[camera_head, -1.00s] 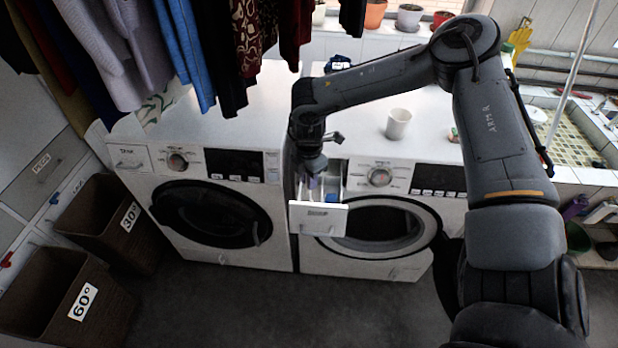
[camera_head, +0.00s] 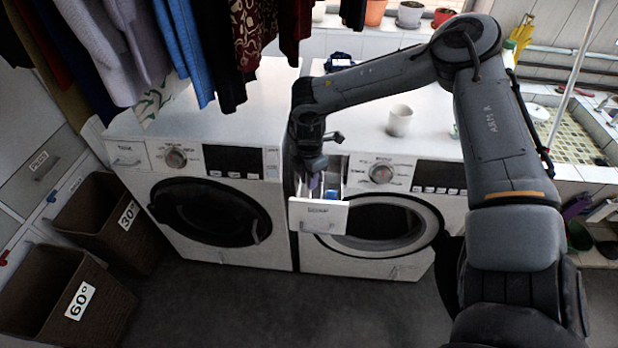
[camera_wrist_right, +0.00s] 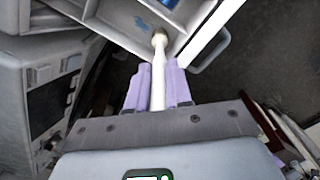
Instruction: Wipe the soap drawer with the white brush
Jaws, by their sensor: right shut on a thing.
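The soap drawer (camera_head: 318,216) is pulled out of the right washing machine, with its handle front facing me. It also shows in the right wrist view (camera_wrist_right: 110,22), with pale compartments and a blue patch inside. My right gripper (camera_head: 314,185) reaches down over the left part of the open drawer. In the right wrist view its lilac fingers (camera_wrist_right: 158,88) are shut on the white brush (camera_wrist_right: 158,70). The brush's brownish head points into the drawer, at the wall near the front; I cannot tell whether it touches. My left gripper is not in view.
The left washing machine (camera_head: 225,160) stands beside the drawer with its door shut. A white cup (camera_head: 400,120) stands on top of the right machine. Clothes (camera_head: 200,40) hang above at upper left. Wicker baskets (camera_head: 60,290) stand at lower left.

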